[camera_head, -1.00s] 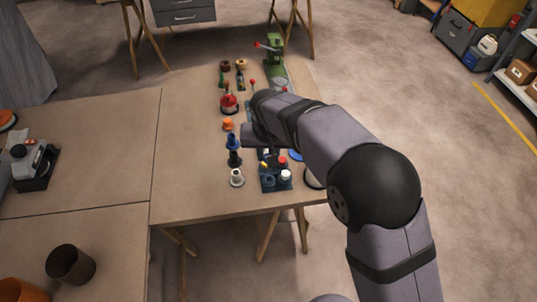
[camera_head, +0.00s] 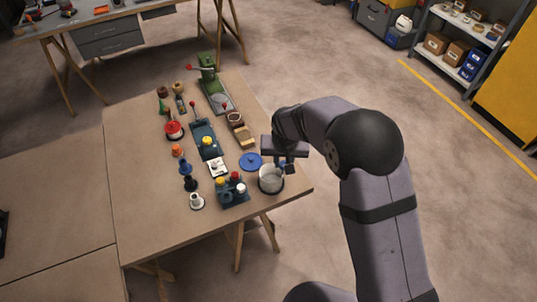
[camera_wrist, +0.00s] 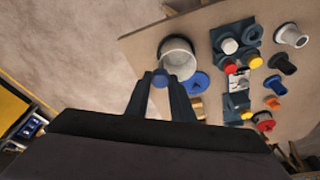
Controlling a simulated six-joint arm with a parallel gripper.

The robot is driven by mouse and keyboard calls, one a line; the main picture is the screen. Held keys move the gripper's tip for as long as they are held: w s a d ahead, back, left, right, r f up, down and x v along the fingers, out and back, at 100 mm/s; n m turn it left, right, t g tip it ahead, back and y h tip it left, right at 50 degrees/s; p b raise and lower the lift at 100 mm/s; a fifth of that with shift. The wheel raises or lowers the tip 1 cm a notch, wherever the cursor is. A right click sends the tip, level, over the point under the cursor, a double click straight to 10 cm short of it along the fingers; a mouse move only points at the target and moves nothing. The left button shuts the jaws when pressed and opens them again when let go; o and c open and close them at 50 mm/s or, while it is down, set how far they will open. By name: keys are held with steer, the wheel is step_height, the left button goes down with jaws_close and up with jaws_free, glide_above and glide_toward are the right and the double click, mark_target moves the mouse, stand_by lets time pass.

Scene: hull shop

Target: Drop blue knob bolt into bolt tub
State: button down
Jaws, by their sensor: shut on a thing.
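The bolt tub (camera_head: 270,184) is a pale round container near the table's right edge in the head view. In the wrist view the tub (camera_wrist: 163,47) lies just beyond my fingertips, with its open mouth showing. My gripper (camera_head: 286,168) is above the tub's right side in the head view.
A blue disc (camera_head: 251,161) lies beside the tub. A dark block with red, yellow and white caps (camera_head: 233,198) stands left of it. Several knobs and fixtures stand in rows farther left, with a green press (camera_head: 208,70) behind. The table's left part is clear.

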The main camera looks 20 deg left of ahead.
steer(key=shift+w+a+f+n+y, duration=0.1)
steer(key=shift+w+a+n+y, duration=0.2)
steer(key=shift+a+n, duration=0.45)
steer(key=shift+w+a+n+y, duration=0.25)
steer(key=shift+a+n, duration=0.2)
steer(key=shift+n, duration=0.6)
steer(key=shift+f, duration=0.1)
steer(key=shift+f+b, duration=2.1)
steer(key=shift+f, duration=0.8)
steer(key=c, duration=1.5)
jaws_free()
steer(key=shift+o, duration=0.2)
steer(key=shift+r, duration=0.1)
steer(key=b+v, duration=0.2)
steer(key=v, duration=0.5)
steer(key=shift+r, duration=0.1)
